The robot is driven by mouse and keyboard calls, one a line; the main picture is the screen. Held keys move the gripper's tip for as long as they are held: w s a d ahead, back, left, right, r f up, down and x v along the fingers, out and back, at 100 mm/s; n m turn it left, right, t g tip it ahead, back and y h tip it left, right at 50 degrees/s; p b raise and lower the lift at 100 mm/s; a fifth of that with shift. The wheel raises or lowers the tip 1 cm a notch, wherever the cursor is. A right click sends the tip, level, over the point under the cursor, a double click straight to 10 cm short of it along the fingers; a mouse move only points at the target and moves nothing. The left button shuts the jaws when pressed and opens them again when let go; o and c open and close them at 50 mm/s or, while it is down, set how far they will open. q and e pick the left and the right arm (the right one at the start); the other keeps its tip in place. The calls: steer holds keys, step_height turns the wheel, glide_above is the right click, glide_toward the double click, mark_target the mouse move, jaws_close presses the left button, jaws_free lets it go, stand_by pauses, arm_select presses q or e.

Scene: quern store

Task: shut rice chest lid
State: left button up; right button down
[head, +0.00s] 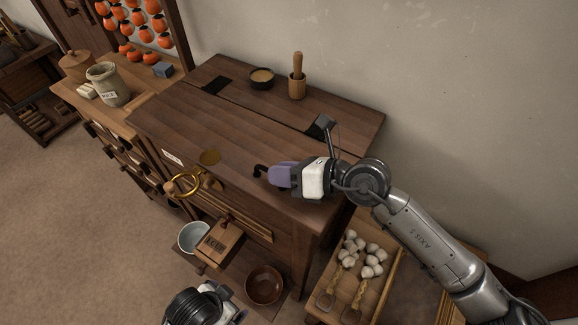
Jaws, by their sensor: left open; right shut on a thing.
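The rice chest (315,240) is dark brown wood with a paper label on its front. Its plank lid (180,120) looks flat or almost flat on the chest; a small gap under it could not be told from here. Black hinges cross the lid's back seam. My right gripper (260,172) is at the lid's front right part, shut on the lid; the exact contact is hard to see. My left gripper (237,316) is low at the bottom edge, open, its fingers mostly out of view.
A dark bowl (262,77) and a wooden mortar with pestle (297,86) stand behind the hinge seam. A small wooden box (220,242), a pale bowl (193,237) and a brown bowl (265,285) are below the front. A garlic tray (335,290) lies right.

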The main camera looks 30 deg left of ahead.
steer(key=shift+s+a, duration=0.1)
steer(key=shift+s, duration=0.15)
steer(key=c, duration=1.4)
jaws_free()
steer(key=shift+o, duration=1.1)
steer(key=shift+s+f, duration=0.1)
steer(key=shift+s, duration=0.05)
steer(key=shift+d, duration=0.2)
steer(key=shift+w+d, duration=0.25)
steer(key=shift+d, duration=0.05)
steer(key=p+v, duration=0.1)
steer(key=v, duration=1.2)
steer(key=shift+p, duration=0.3)
